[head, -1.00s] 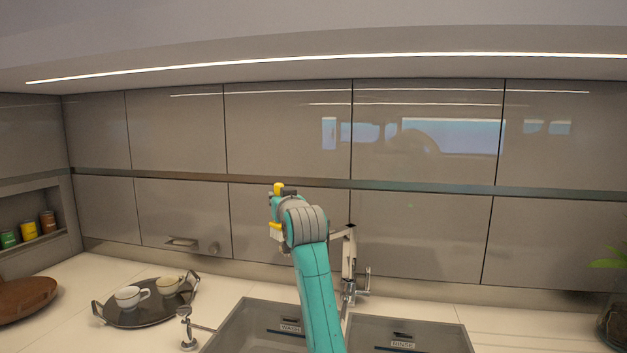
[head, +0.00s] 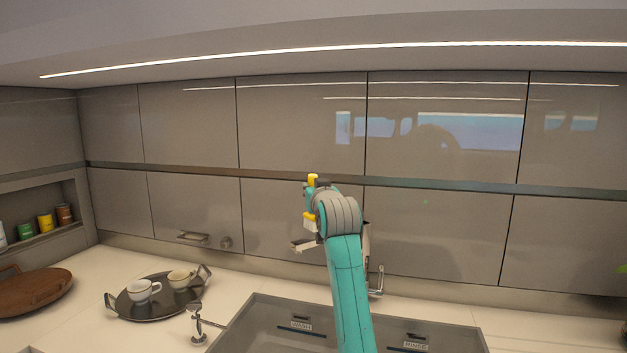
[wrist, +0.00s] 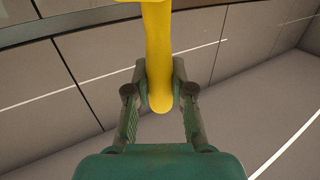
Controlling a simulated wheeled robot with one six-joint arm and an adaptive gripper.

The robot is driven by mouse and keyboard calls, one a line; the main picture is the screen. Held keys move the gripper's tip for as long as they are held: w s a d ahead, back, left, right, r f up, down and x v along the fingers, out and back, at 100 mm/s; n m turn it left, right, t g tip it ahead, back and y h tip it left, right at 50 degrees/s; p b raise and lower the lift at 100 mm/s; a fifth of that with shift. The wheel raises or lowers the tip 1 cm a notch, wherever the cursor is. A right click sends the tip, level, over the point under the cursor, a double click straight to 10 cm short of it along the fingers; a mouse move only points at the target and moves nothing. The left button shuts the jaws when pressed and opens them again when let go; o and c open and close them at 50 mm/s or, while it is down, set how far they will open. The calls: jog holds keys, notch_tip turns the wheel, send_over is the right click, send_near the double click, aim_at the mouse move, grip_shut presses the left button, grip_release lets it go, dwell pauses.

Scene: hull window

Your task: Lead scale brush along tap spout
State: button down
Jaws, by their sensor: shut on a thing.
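My gripper (head: 311,198) is shut on the scale brush (wrist: 158,60), whose yellow handle runs between the two fingers in the wrist view. In the head view the brush's yellow top (head: 313,180) sticks up above the fingers, and its yellow lower part with pale bristles shows below them. The tap spout (head: 303,246) shows just below and left of the bristles; I cannot tell whether they touch. My arm hides the middle of the spout. The tap's upright (head: 366,238) shows partly on the right of my wrist.
The wash and rinse basins (head: 262,318) lie below the tap, with a tap lever (head: 376,282) to the right. A smaller tap (head: 198,328) stands left of the basins. A dark tray (head: 128,307) holds two cups. Glossy wall panels (head: 440,225) stand behind.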

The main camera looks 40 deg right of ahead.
jog(key=d, duration=1.4)
jog(key=shift+s+d+f, duration=0.2)
jog(key=shift+d+f, duration=0.2)
jog(key=shift+f, duration=0.1)
jog(key=shift+f, duration=0.65)
jog(key=shift+f, duration=0.25)
jog(key=shift+w+a, duration=0.2)
jog(key=shift+a, duration=7.3)
jog(key=shift+r, duration=1.05)
